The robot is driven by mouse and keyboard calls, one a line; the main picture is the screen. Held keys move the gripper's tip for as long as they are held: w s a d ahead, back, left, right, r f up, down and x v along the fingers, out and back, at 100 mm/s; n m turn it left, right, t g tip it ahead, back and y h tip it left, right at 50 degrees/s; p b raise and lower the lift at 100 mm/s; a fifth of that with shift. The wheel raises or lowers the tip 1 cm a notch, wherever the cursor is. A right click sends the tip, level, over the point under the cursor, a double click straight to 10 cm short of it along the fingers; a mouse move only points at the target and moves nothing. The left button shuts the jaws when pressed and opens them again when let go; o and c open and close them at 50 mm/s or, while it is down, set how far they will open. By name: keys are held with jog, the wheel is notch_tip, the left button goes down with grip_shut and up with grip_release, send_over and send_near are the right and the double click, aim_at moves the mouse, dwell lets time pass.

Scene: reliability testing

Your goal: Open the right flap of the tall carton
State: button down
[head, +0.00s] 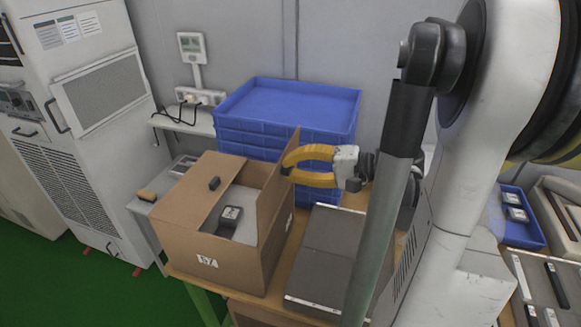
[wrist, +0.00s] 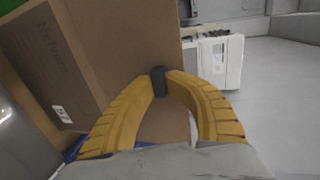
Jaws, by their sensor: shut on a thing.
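The tall brown carton (head: 208,262) stands on a wooden table, its top partly open. A dark device (head: 229,217) shows inside, on something grey. The right flap (head: 272,190) stands up steeply along the carton's right side. It also shows as a large brown panel in the wrist view (wrist: 120,45). My yellow gripper (head: 286,168) is right of this flap, with its fingertips closed on the flap's small dark tab (wrist: 158,80). The fingers hide part of the tab. A similar dark tab (head: 214,183) sits on the left flap (head: 196,190).
Stacked blue crates (head: 290,105) stand behind the carton. Dark grey flat panels (head: 335,240) lie right of it, below my gripper. A grey-white cabinet (head: 85,130) stands at the left. My arm covers much of the right side.

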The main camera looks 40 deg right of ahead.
jog(key=c, duration=1.4)
grip_release()
jog(key=shift+a+f, duration=0.1)
jog(key=v, duration=1.2)
